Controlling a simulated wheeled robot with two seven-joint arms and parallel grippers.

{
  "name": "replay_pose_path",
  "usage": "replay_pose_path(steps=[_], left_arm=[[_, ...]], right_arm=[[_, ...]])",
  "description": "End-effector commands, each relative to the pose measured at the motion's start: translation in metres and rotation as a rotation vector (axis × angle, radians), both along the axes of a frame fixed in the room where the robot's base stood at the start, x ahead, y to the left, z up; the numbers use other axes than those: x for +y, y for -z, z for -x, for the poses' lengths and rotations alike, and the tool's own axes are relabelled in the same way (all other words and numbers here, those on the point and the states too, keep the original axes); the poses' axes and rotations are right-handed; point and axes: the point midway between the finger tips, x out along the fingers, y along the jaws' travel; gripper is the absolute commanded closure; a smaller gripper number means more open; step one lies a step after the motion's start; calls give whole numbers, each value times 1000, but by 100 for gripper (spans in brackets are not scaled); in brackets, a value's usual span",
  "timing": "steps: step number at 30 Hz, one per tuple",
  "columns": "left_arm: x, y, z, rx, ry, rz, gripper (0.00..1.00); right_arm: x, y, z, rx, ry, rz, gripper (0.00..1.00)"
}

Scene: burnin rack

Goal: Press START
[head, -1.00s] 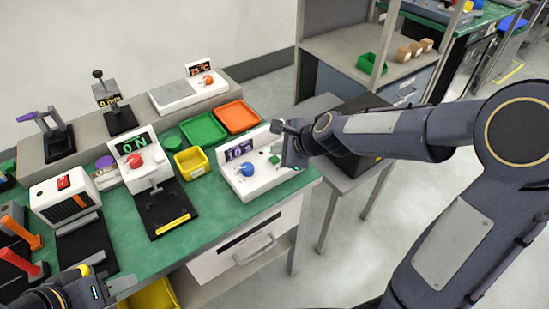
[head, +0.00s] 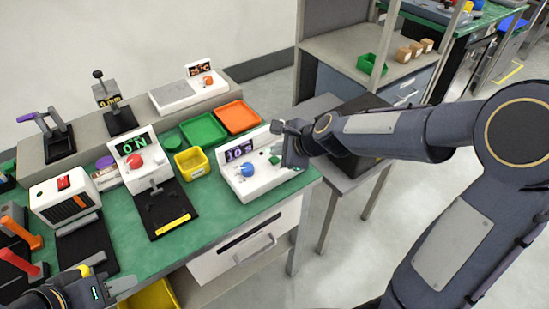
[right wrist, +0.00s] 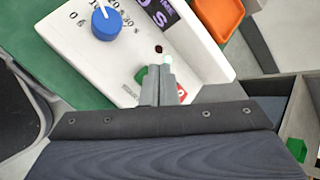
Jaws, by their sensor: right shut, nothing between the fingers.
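The white timer box (head: 258,184) stands at the right end of the green bench. It has a blue knob (head: 247,169) and a display (head: 239,151) reading 10 s. A green button (head: 274,160) is on its face, just left of my right gripper (head: 284,146). In the right wrist view the shut, empty fingers (right wrist: 158,86) are over the box face and partly hide the green button (right wrist: 141,75). I cannot tell whether they touch it. A small dark red spot (right wrist: 158,49) is beyond the fingertips. My left gripper (head: 122,285) is low at the left; its jaw opening is unclear.
A yellow bin (head: 191,163), a green tray (head: 203,131) and an orange tray (head: 237,117) are left of and behind the timer. A white unit (head: 138,152) with an ON display stands left of the bin. The bench's front edge is close by.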

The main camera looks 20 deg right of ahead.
Motion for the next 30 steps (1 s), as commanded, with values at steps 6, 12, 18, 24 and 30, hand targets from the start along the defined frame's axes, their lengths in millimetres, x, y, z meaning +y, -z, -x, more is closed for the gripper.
replay_pose_path(steps=[6,12,18,24,30], left_arm=[[0,0,0,0,0,0,64],[0,0,0,0,0,0,64],[0,4,0,0,0,0,64],[0,7,0,0,0,0,64],[0,7,0,0,0,0,64]], right_arm=[[0,0,0,0,0,0,100],[0,0,0,0,0,0,100],[0,5,0,0,0,0,100],[0,9,0,0,0,0,100],[0,8,0,0,0,0,100]])
